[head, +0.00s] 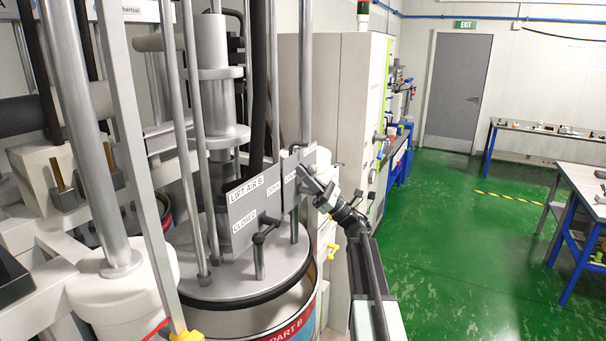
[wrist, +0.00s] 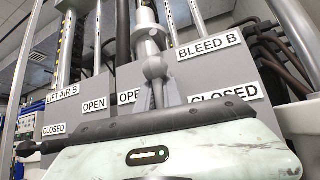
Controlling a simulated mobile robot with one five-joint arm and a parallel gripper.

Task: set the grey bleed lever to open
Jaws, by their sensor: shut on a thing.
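The grey bleed lever (wrist: 152,40) stands in front of the grey BLEED B plate (wrist: 205,75) in the wrist view. My gripper (wrist: 154,68) is shut on it, its fingers rising from the pale gripper body. In the wrist view, the lever and fingers stand between the partly covered OPEN label (wrist: 130,96) and the CLOSED label (wrist: 224,97), nearer OPEN. The lever's exact setting cannot be told. In the head view, my gripper (head: 322,190) reaches this plate's right edge from the lower right, and the lever is hard to separate from it.
The LIFT AIR B plate (head: 252,208) stands close on the left, with its own dark-handled lever (head: 262,236) in front. Both are above the drum's round metal lid (head: 235,275). Upright rods and hoses crowd behind. Green floor (head: 455,255) to the right is open.

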